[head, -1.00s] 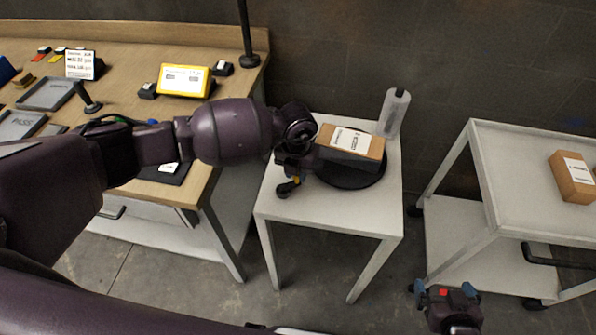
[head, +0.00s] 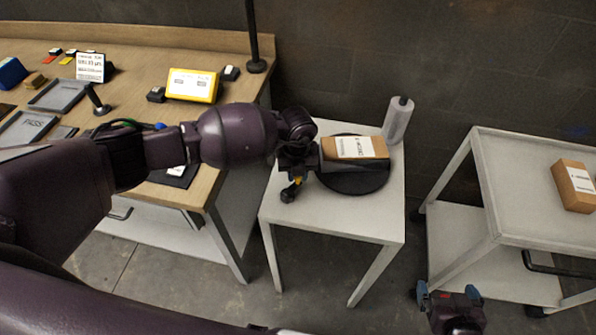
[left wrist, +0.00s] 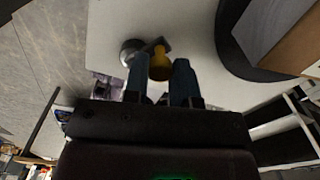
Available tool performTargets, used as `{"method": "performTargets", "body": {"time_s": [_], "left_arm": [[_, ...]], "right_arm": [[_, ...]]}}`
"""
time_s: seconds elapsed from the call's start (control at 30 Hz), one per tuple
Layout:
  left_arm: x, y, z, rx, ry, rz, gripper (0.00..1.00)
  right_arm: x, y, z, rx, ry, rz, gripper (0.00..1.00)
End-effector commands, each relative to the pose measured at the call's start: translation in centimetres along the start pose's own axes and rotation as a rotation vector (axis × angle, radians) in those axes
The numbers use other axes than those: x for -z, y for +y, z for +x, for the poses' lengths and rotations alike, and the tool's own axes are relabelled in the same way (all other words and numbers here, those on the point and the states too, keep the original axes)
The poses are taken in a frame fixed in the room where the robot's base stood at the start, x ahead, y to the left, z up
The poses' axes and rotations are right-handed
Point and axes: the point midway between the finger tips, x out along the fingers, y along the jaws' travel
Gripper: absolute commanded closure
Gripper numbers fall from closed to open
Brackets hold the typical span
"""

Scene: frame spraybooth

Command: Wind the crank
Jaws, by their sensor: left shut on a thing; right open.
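The crank's yellow knob (left wrist: 160,65) is between the blue fingertips of my left gripper (left wrist: 159,75) in the left wrist view. The gripper is shut on it. In the head view, my left gripper (head: 296,178) hides most of the crank at the left side of the turntable. A dark round turntable (head: 350,187) sits on a small white table (head: 340,222). A brown box (head: 370,164) with a white label lies on the turntable. My right gripper (head: 452,300) is open and empty, low at the bottom right, away from the table.
A white cart (head: 520,195) with another brown box (head: 573,186) stands at the right. A wooden workbench (head: 140,70) with a yellow device (head: 192,85) is at the left.

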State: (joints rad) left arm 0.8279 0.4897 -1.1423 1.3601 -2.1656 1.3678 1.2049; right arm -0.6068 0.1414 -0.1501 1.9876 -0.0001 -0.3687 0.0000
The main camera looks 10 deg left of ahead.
Motion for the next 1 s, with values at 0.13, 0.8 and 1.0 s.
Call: {"method": "performTargets", "body": {"time_s": [0.13, 0.8, 1.0], "left_arm": [[-0.1, 0.0, -0.1, 0.0, -0.002, 0.0, 0.99], [-0.1, 0.0, -1.2, 0.002, -0.002, 0.002, 0.5], [-0.1, 0.0, -4.5, 0.001, -0.004, 0.003, 0.5]], "right_arm": [[-0.3, 0.0, -0.1, -0.001, -0.006, 0.001, 0.0], [1.1, -0.1, 0.4, 0.003, 0.022, -0.002, 0.0], [0.9, 0.0, 0.3, 0.002, 0.019, -0.002, 0.0]]}}
